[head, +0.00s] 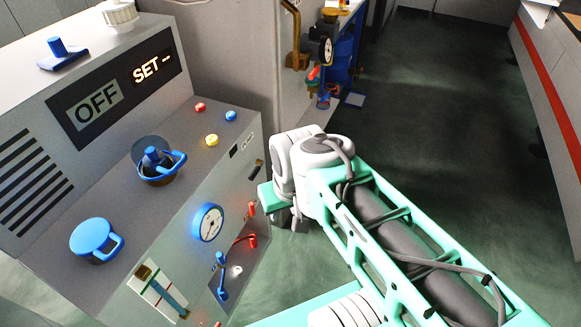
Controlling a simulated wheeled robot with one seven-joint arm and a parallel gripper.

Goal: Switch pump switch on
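The grey control console (100,190) fills the left side of the head view. At the upper right of its front face is a small dark switch (256,169), beside a small label that seems to read PUMP (248,141). Its on or off position is too small to tell. My gripper (284,215) is at the end of the pale green arm, just right of the console's front face and below the dark switch in the picture. I cannot see contact with the switch. The fingers are mostly hidden by the wrist, so their opening cannot be told.
The console carries an OFF display (97,107), a SET display (153,69), blue knobs (92,238), a round gauge (207,223), a red lever (244,240) and a blue lever (222,282). Blue equipment (340,60) stands behind. Dark green floor (450,130) is open at right.

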